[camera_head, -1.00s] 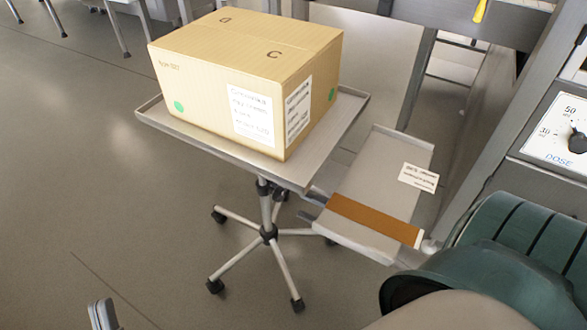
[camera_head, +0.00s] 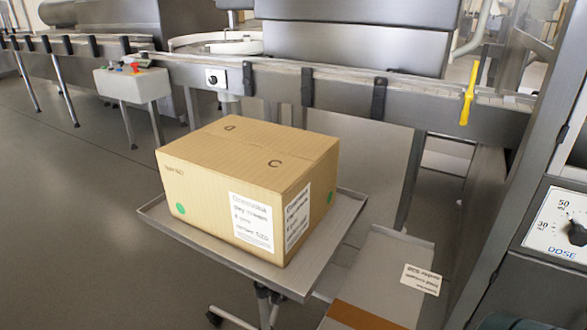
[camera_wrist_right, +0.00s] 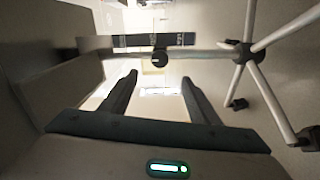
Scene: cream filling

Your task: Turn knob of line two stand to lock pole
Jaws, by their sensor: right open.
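The stand with a grey tray (camera_head: 152,212) holds a cardboard box in the head view. Its pole (camera_head: 263,306) shows just below the tray, with the knob out of sight there. In the right wrist view the stand appears sideways, with the pole (camera_wrist_right: 205,54) running to the star-shaped base (camera_wrist_right: 243,54). My right gripper (camera_wrist_right: 159,76) is open and empty. The knob appears beyond its fingertips, roughly between them, apart from both. My left gripper is not in view.
The cardboard box (camera_head: 245,180) rests on the tray. A lower metal tray with an orange-brown strip (camera_head: 362,316) stands to its right. A conveyor rail (camera_head: 340,84) runs behind. A panel with a DOSE dial (camera_head: 575,232) is at right. Open floor lies at left.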

